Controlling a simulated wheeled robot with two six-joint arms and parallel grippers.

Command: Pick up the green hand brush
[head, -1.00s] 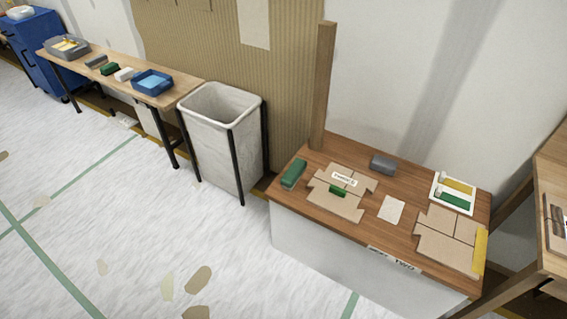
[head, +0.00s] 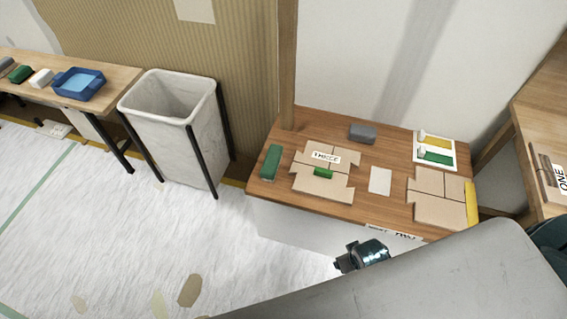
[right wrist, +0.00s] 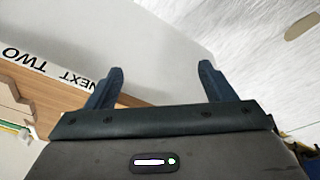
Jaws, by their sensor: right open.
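A long dark green block-like thing (head: 270,162), which may be the green hand brush, lies near the left edge of the wooden table in the head view. A smaller bright green piece (head: 323,172) lies on the left cardboard sheet, and another green block (head: 20,74) is on the far left bench. My right gripper (right wrist: 160,72) is open and empty in the right wrist view, near the front of the table with its "NEXT TWO" label. No brush shows between its fingers. My left gripper is not in view.
The wooden table (head: 384,214) also holds cardboard sheets (head: 436,210), a grey block (head: 362,134), a white card (head: 380,181) and a colour sample card (head: 449,149). A wooden post (head: 287,60) rises behind it. A white bin (head: 197,155) stands left, with clear floor in front.

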